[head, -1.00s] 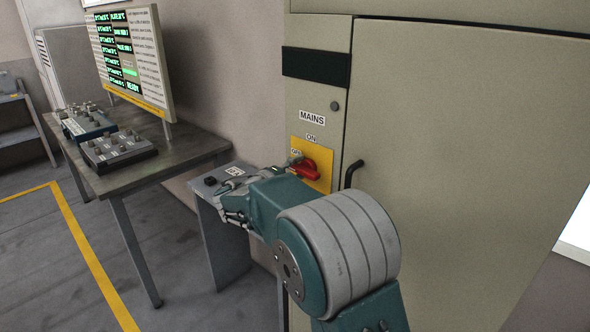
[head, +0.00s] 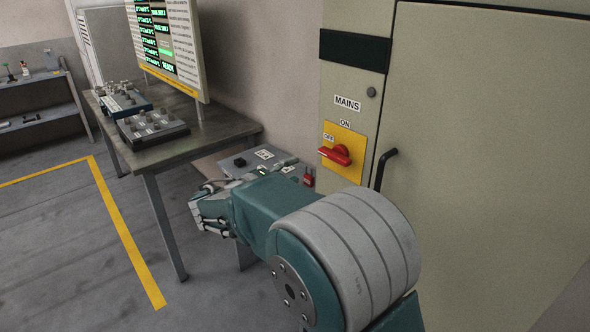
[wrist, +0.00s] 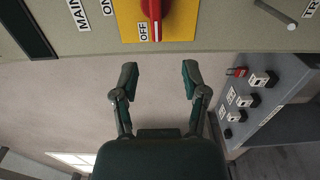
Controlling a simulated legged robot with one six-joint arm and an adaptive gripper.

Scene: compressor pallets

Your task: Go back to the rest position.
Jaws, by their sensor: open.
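My gripper (head: 212,212) is at the end of my teal and grey arm, left of the cabinet in the head view. In the wrist view my gripper (wrist: 157,78) shows two fingers spread wide, with nothing between them. The red rotary switch (head: 336,155) sits on a yellow plate (head: 353,142) on the beige cabinet, its handle toward OFF. In the wrist view the red switch (wrist: 155,12) is at the top, beyond the fingertips and apart from them.
The beige cabinet (head: 480,130) with a black door handle (head: 383,168) fills the right. A table (head: 200,145) holds two control boxes and a display board (head: 165,45). A small control panel (wrist: 262,100) with knobs and a red padlock (wrist: 237,72) is close by. Floor at left is clear.

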